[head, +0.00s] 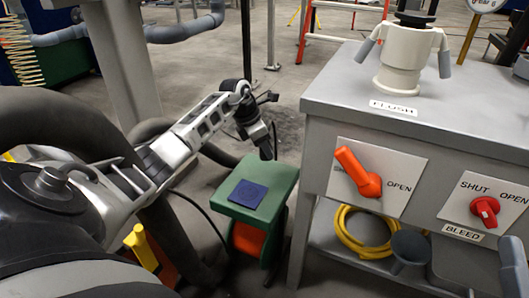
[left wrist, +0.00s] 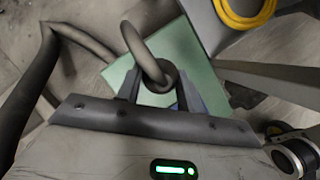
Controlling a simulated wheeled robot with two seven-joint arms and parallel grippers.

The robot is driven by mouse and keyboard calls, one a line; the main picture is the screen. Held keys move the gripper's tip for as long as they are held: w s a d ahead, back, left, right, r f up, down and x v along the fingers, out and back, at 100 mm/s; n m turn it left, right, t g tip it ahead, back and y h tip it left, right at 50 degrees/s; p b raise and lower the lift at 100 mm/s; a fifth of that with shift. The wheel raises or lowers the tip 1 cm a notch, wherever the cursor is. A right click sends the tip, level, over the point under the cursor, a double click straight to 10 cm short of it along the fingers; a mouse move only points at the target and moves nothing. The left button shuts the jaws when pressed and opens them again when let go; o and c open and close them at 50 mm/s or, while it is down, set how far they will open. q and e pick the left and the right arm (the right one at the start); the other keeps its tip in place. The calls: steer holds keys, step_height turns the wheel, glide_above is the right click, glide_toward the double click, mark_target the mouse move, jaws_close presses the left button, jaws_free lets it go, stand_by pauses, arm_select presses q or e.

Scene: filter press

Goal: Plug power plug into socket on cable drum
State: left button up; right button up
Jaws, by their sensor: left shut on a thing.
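The cable drum (head: 271,180) is a green housing with an orange reel below, standing on the floor left of the grey cabinet. A dark blue socket panel (head: 248,194) lies on its top. My left gripper (head: 268,153) is above the far edge of the drum top, pointing down. In the left wrist view my left gripper (left wrist: 160,97) is shut on the dark power plug (left wrist: 165,76), and its thick dark cable (left wrist: 139,47) loops up. The green drum top (left wrist: 118,72) lies behind it, and a bit of blue shows between the fingers. The plug's pins are hidden. My right gripper is not in view.
The grey cabinet (head: 330,115) with an orange lever (head: 357,172) and a red knob (head: 485,209) stands close right of the drum. A coiled yellow hose (head: 362,232) lies on its lower shelf. A dark cable runs on the floor left of the drum.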

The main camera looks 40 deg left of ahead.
arm_select(q)
step_height(320, 180, up, 5)
steer(key=shift+f+p, duration=0.15)
steer(key=shift+p, duration=0.55)
steer(key=shift+r, duration=0.2)
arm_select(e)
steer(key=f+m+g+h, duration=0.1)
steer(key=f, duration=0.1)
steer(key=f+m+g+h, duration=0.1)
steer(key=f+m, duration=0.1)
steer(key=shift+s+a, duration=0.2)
